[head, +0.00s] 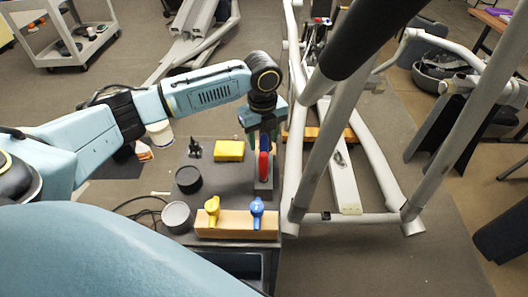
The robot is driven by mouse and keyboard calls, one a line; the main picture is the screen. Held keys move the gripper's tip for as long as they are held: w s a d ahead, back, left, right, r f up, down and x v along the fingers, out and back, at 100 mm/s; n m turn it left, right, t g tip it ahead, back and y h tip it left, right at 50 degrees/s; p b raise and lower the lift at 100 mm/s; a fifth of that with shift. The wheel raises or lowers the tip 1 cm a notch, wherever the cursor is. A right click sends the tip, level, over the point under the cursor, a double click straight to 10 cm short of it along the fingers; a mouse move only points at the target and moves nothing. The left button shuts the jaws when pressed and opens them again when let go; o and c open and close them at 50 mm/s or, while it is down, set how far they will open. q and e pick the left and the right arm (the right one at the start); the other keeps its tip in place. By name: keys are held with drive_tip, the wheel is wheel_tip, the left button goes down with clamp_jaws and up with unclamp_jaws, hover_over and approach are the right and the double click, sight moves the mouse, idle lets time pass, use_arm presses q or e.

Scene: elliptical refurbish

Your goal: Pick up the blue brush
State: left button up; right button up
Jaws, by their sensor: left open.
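My left gripper (263,145) is open and points down over the right part of the dark work table (215,155). Directly under and between its fingers, a red item (264,166) and a narrow blue item (270,143) stand close together, partly hidden by the fingers; I cannot tell whether they touch. Nearer to me, a blue knobbed tool (257,207) stands upright on a wooden block (238,227), to the right of a similar yellow one (212,208). I cannot tell for sure which blue thing is the brush. My right gripper is not in view.
On the table are a yellow box (229,151), a black round container (188,179), a grey cup (177,216) and a small black item (194,149). A large grey metal exercise machine frame (345,185) stands close on the right. A white cart (66,42) is far left.

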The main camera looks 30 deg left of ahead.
sight(264, 146)
use_arm(q)
wheel_tip(264, 146, down, 4)
drive_tip(key=shift+r, duration=0.1)
drive_tip(key=shift+r, duration=0.1)
clamp_jaws()
